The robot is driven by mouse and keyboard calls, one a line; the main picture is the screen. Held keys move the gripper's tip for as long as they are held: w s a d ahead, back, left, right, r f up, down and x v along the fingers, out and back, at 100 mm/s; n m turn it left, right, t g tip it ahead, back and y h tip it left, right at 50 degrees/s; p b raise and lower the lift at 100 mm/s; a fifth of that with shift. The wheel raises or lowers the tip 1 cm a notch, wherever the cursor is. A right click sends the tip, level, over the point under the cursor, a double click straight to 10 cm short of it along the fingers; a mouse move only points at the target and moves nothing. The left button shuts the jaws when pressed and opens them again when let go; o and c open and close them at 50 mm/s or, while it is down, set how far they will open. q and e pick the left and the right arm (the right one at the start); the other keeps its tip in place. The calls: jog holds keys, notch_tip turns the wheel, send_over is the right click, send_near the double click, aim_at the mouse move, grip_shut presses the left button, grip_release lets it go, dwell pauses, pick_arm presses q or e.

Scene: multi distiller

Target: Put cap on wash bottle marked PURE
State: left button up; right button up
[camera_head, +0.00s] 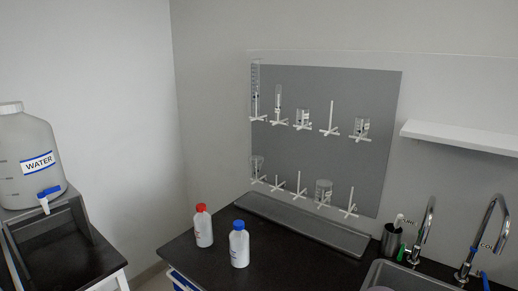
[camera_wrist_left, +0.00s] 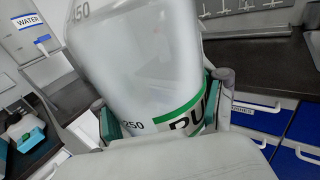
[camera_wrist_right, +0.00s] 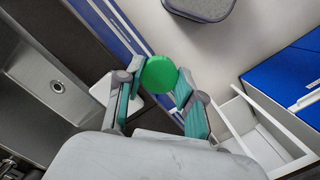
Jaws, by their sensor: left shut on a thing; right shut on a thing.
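The wash bottle (camera_wrist_left: 135,60) is translucent white with a green-edged label reading "PU", the rest cut off. My left gripper (camera_wrist_left: 165,110) is shut on its sides in the left wrist view. The bottle's top is outside the picture. The round green cap (camera_wrist_right: 158,74) is between the fingertips of my right gripper (camera_wrist_right: 155,84), which is shut on it in the right wrist view. Neither gripper shows in the head view. Bottle and cap do not appear together in any view, so their distance apart cannot be told.
A red-capped bottle (camera_head: 204,228) and a blue-capped bottle (camera_head: 239,246) stand on the dark counter (camera_head: 290,260). A WATER tank (camera_head: 30,155) is at the left. A glassware rack (camera_head: 350,100) hangs behind. Faucets (camera_head: 428,228) and a sink are at the right. An open white drawer (camera_wrist_right: 262,130) is below.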

pick_arm(q)
jog(key=shift+w, duration=0.1)
pick_arm(e)
jog(key=r, duration=0.3)
jog(key=w+r, duration=0.1)
jog(key=r, duration=0.3)
jog(key=shift+w, duration=0.2)
jog(key=shift+s+d+r, duration=0.1)
jog(key=shift+r, duration=0.35)
pick_arm(q)
jog(key=w+d+m+g+h, duration=0.2)
jog(key=w+d+m+h, duration=0.1)
jog(key=d, duration=0.4)
jog(key=w+d+r+m+g+h, duration=0.1)
jog(key=w+d+m+g+h, duration=0.1)
jog(key=d+m+h, duration=0.3)
jog(key=w+d+h, duration=0.1)
jog(key=d+h, duration=0.1)
jog(key=h, duration=0.1)
jog(key=shift+h, duration=0.3)
jog(key=shift+s, duration=0.1)
